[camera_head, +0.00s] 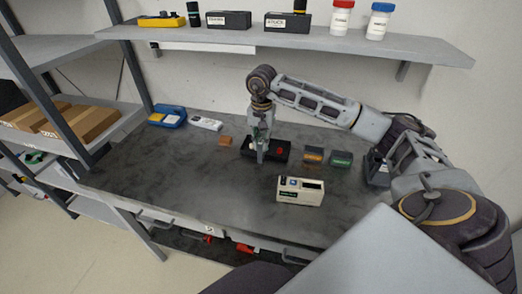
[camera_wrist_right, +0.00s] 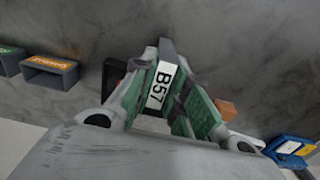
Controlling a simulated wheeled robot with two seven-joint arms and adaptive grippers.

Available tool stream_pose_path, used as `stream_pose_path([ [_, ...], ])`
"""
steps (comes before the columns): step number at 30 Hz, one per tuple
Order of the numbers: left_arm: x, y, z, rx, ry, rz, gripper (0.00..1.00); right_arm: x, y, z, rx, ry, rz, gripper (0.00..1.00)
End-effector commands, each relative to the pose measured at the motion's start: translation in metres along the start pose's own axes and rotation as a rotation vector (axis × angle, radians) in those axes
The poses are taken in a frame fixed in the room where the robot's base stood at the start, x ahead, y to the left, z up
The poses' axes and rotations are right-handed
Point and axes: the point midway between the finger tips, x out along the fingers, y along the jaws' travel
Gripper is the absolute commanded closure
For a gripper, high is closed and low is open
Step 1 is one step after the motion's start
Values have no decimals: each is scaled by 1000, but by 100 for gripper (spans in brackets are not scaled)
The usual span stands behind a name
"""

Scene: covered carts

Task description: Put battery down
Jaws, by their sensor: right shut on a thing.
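My right gripper (camera_head: 261,157) points down over the black tray (camera_head: 280,154) near the middle of the grey table. In the right wrist view its green-padded fingers (camera_wrist_right: 165,100) are shut on a dark battery (camera_wrist_right: 164,62) with a white label reading B57. The battery is mostly hidden by the gripper in the head view. The black tray has something red in it, and part of it shows behind the fingers in the wrist view (camera_wrist_right: 112,72). I cannot tell whether the battery touches the tray or table. My left gripper is not in view.
An orange-brown block (camera_head: 225,141) lies left of the tray. An orange-labelled bin (camera_head: 313,154) and a green-labelled bin (camera_head: 340,158) stand right. A cream device (camera_head: 300,190) stands in front. A blue device (camera_head: 168,116) and white device (camera_head: 206,124) lie back left. The front-left tabletop is clear.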

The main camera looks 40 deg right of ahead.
Motion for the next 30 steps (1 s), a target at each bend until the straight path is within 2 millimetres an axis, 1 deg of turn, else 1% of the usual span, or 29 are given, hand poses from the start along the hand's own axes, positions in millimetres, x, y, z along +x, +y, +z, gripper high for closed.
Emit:
stream_pose_path([
  [3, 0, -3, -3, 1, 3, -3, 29, 4, 0, 0, 0, 0, -1, 100],
  [13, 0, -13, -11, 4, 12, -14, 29, 6, 0, 0, -1, 0, -1, 100],
  [17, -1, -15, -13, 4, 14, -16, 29, 14, 0, 0, -1, 0, 0, 100],
  [24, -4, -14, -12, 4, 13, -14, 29, 38, 0, 1, -1, -1, 1, 100],
  [30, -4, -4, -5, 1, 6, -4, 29, 42, 0, 0, -1, 1, -1, 100],
])
